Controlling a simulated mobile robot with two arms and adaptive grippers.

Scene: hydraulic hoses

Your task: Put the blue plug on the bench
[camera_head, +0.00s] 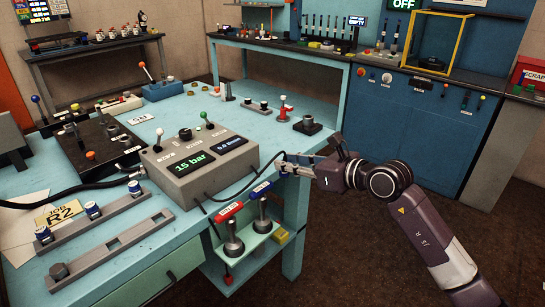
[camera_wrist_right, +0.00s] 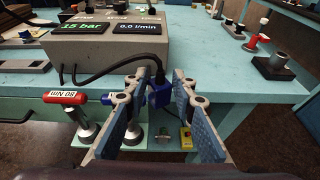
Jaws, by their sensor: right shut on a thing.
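The blue plug (camera_wrist_right: 158,96) is between the fingers of my right gripper (camera_wrist_right: 161,78) in the right wrist view, with a black cable (camera_wrist_right: 110,62) running from it to the grey meter box. In the head view my right gripper (camera_head: 296,166) is at the right edge of the light-blue bench (camera_head: 235,118), shut on the plug, beside the meter box (camera_head: 198,166). The plug is mostly hidden by the fingers in the head view. My left gripper is not in view.

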